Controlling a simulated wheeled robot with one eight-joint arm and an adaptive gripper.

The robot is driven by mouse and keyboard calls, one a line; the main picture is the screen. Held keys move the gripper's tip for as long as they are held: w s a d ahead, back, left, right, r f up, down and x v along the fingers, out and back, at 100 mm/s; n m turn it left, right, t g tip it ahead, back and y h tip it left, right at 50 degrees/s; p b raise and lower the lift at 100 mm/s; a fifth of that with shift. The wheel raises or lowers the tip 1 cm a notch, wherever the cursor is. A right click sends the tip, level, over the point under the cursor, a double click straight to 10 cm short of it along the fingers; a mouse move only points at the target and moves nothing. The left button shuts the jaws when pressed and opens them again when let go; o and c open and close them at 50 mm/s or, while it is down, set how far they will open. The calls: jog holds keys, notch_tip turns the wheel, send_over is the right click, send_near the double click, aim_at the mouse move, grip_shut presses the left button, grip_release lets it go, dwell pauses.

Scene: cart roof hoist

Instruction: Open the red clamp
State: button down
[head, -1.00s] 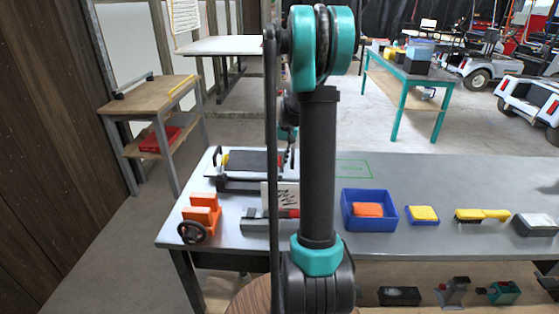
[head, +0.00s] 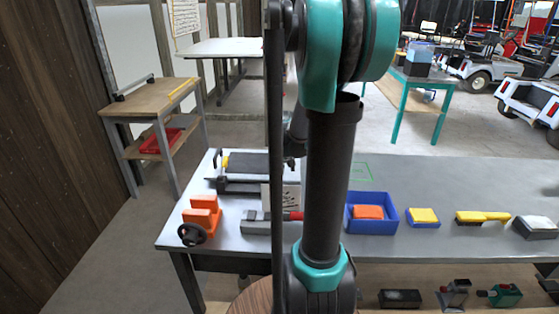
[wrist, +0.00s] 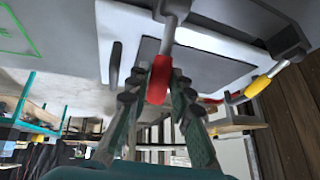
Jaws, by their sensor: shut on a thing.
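In the wrist view, the red clamp's handle (wrist: 158,80) sits between the two fingers of my gripper (wrist: 158,88), which is shut on it. A metal rod (wrist: 176,22) lies just above the handle in that picture. A yellow clamp handle (wrist: 257,87) is to the right, near the edge of a light frame with a grey panel (wrist: 190,65). In the head view, my arm hides the red clamp and my fingers. The dark panel (head: 250,162) there lies on the bench, with a yellow piece (head: 224,160) at its left.
The bench's back right is clear.

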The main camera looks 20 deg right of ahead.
jog(key=shift+s+a+r+t+h, duration=0.2)
jog(key=shift+s+t, duration=0.15)
jog(key=shift+t, duration=0.15)
jog(key=shift+s+a+r+t+h, duration=0.1)
jog(key=shift+s+r+t, duration=0.05)
jog(key=shift+s+t, duration=0.3)
jog(key=c, duration=1.3)
grip_release()
jog(key=shift+v, duration=5.95)
jog(key=shift+a, duration=0.1)
